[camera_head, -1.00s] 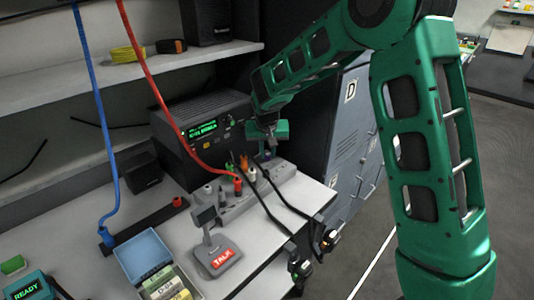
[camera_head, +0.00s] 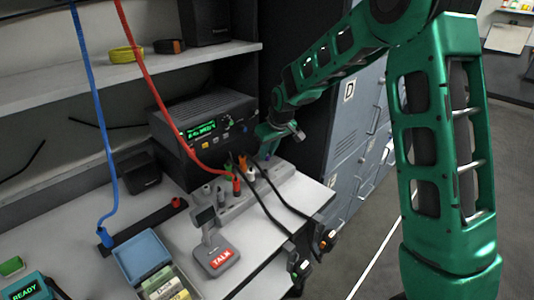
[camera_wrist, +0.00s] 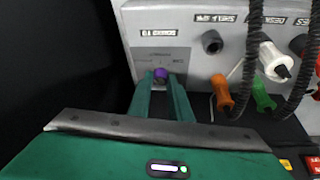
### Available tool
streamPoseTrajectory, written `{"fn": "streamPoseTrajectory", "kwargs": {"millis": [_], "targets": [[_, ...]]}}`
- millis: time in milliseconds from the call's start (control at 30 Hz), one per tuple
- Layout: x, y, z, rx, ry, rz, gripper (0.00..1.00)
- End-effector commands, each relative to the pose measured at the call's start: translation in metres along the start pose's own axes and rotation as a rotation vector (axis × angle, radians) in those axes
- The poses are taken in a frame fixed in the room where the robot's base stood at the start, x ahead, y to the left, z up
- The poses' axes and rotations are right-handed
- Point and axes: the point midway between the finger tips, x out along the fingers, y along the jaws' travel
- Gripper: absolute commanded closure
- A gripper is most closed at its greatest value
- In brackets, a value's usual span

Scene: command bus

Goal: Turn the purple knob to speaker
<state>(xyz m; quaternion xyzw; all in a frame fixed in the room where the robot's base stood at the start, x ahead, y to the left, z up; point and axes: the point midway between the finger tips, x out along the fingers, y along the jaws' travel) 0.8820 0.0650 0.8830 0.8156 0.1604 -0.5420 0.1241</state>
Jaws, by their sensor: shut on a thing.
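The purple knob (camera_wrist: 160,75) sits on the face of a grey panel (camera_wrist: 190,60) in the wrist view, under a small label plate whose lettering is too blurred to read. My gripper (camera_wrist: 161,82) is shut on the purple knob, with one green finger on each side of it. In the head view my gripper (camera_head: 270,146) is at the right end of the grey connector box (camera_head: 280,172), and the knob is too small to make out there. Which mark the knob points to cannot be told.
Orange (camera_wrist: 221,92), green (camera_wrist: 262,95) and white (camera_wrist: 274,60) plugs with black cables sit close right of my gripper. A black radio (camera_head: 205,125) stands behind. The talk microphone (camera_head: 215,255) and a blue tray (camera_head: 141,254) are on the bench. Red and blue cables hang at left.

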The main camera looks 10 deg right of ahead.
Motion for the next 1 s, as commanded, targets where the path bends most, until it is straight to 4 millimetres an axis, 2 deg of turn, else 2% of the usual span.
{"fn": "streamPoseTrajectory", "kwargs": {"millis": [400,433,500,833,1000], "targets": [[0.000,0.003,0.000,-0.004,0.000,0.001,1.00],[0.000,0.003,0.000,-0.004,0.000,0.002,0.77],[0.000,0.003,0.000,-0.004,0.000,0.001,0.64],[-0.002,0.001,0.000,-0.005,0.000,0.000,0.64],[-0.020,0.002,-0.001,-0.004,0.003,0.001,0.64]]}}
